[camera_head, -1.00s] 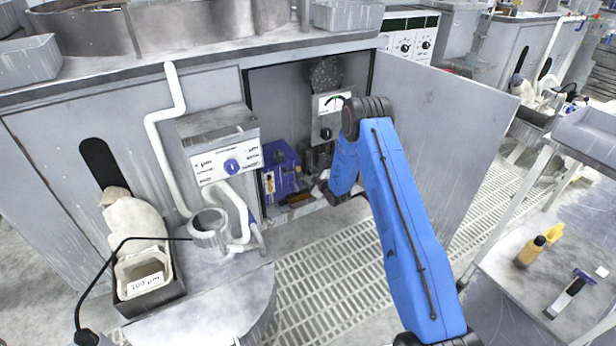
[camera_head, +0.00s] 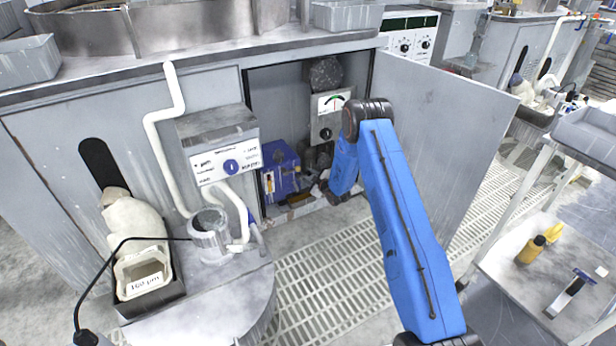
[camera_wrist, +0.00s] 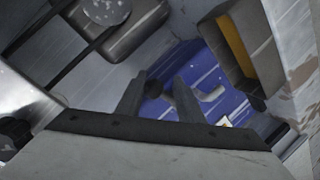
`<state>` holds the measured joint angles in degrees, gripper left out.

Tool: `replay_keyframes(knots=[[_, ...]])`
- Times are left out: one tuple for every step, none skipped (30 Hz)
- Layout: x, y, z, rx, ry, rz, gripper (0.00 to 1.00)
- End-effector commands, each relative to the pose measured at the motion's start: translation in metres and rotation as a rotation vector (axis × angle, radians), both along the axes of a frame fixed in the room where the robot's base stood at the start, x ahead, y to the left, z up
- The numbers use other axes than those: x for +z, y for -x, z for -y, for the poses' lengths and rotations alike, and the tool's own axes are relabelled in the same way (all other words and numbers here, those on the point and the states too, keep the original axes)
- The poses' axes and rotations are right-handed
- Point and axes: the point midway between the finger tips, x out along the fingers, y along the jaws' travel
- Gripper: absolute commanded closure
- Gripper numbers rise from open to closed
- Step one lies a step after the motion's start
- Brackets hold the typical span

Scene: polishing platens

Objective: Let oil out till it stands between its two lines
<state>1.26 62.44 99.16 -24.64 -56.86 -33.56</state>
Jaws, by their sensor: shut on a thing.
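The blue oil box (camera_head: 280,172) stands on the floor of the open cabinet, and also fills the middle of the wrist view (camera_wrist: 205,72). Its upright sight glass (camera_wrist: 232,48) shows amber oil in a dark frame; the two lines cannot be made out. In the head view it is a small yellow strip (camera_head: 270,184). My gripper (camera_wrist: 158,92) is at the box's front, its fingers on either side of a small dark knob (camera_wrist: 154,88) and shut on it. A pale bent spout (camera_wrist: 211,95) sticks out beside the right finger. In the head view my arm partly hides the gripper.
The open cabinet door (camera_head: 445,130) stands to the right of my arm. A gauge box (camera_head: 328,118) hangs above the oil box. A round drum (camera_head: 215,290) with a white pipe is at the front left. A cart (camera_head: 560,270) with a yellow bottle is at the right.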

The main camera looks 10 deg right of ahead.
Motion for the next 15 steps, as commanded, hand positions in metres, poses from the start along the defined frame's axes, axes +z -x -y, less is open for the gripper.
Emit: replay_keyframes(knots=[[-0.0016,0.0005,-0.0023,0.005,-0.031,-0.009,0.89],[-0.0028,0.0006,-0.0020,0.005,-0.051,-0.016,0.89],[-0.0043,0.0008,-0.0018,0.004,-0.082,-0.026,0.89],[-0.0052,0.0008,-0.0019,0.006,-0.103,-0.033,0.89],[-0.0060,0.0008,-0.0019,0.005,-0.125,-0.039,0.89],[-0.0070,0.0007,-0.0021,0.006,-0.152,-0.048,0.89],[-0.0077,0.0007,-0.0023,0.006,-0.171,-0.054,0.89],[-0.0083,0.0006,-0.0026,0.006,-0.190,-0.060,0.89],[-0.0091,0.0005,-0.0028,0.006,-0.211,-0.067,0.89],[-0.0097,0.0006,-0.0031,0.006,-0.224,-0.071,0.89],[-0.0101,0.0006,-0.0034,0.007,-0.236,-0.075,0.89],[-0.0107,0.0007,-0.0039,0.008,-0.248,-0.079,0.89],[-0.0110,0.0008,-0.0040,0.008,-0.257,-0.082,0.89],[-0.0112,0.0008,-0.0043,0.008,-0.262,-0.084,0.89],[-0.0114,0.0008,-0.0044,0.008,-0.267,-0.086,0.89]])
